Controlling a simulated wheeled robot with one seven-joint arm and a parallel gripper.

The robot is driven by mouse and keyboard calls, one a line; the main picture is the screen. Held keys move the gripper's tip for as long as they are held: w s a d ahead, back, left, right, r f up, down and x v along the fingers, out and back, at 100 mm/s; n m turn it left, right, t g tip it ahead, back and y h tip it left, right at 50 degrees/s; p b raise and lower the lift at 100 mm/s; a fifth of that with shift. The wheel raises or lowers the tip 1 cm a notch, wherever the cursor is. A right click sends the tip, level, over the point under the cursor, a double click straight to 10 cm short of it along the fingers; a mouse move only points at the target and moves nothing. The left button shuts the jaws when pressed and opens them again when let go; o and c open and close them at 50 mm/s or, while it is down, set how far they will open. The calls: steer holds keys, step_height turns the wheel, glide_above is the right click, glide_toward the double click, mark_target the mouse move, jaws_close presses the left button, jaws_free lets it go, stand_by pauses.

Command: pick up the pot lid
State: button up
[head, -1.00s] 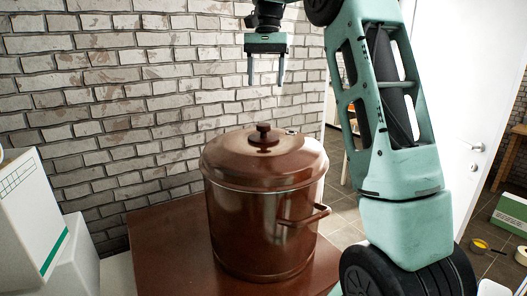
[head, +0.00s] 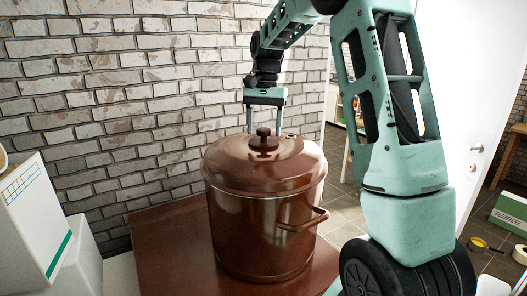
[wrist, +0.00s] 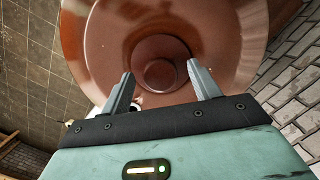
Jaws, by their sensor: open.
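The brown pot lid (head: 232,166) sits on a large brown pot (head: 252,235), with a dark round knob (head: 263,140) at its top centre. In the wrist view the lid (wrist: 110,40) fills the upper middle, and the knob (wrist: 161,74) lies between and just beyond the open fingertips (wrist: 160,76). Nothing is held. I cannot tell whether the fingers touch the lid.
The pot stands on a brown table (head: 165,250) close to a brick wall (head: 110,90). White boxes (head: 35,215) stand at the left. A side handle (head: 304,220) sticks out of the pot at the right. A white door (head: 475,110) and floor items lie further right.

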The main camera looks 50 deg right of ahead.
jaws_close()
steer(key=shift+r, duration=0.1)
stand_by(0.3)
step_height(320, 180, up, 10)
steer(key=b, duration=0.2)
stand_by(0.3)
step_height(320, 180, up, 4)
steer(key=p, duration=0.4)
stand_by(0.5)
